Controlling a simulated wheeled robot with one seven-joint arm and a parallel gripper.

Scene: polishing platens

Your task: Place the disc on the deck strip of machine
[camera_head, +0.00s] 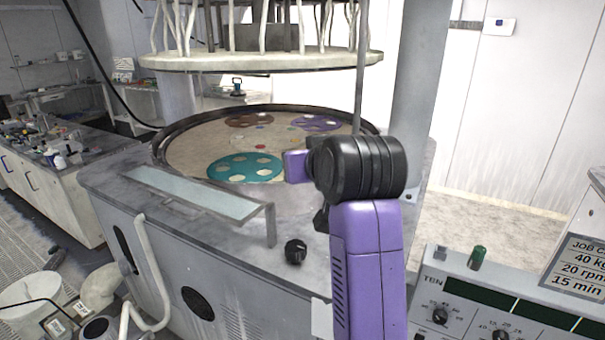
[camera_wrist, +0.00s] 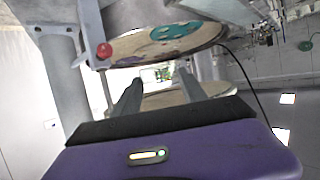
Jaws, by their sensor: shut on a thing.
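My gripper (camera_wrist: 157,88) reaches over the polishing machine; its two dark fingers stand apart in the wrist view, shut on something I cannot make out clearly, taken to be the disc. In the head view my purple gripper body (camera_head: 297,166) is partly hidden behind my black wrist joint, and its fingertips do not show. The machine (camera_head: 180,240) has a pale, raised strip (camera_head: 195,191) along its front deck edge, which looks like the deck strip. The strip looks bare and lies left of my gripper.
The round platen (camera_head: 205,140) holds teal (camera_head: 243,168), brown (camera_head: 250,121) and purple (camera_head: 316,123) carriers. A round upper plate (camera_head: 260,61) hangs above it. A control panel (camera_head: 500,300) is at lower right.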

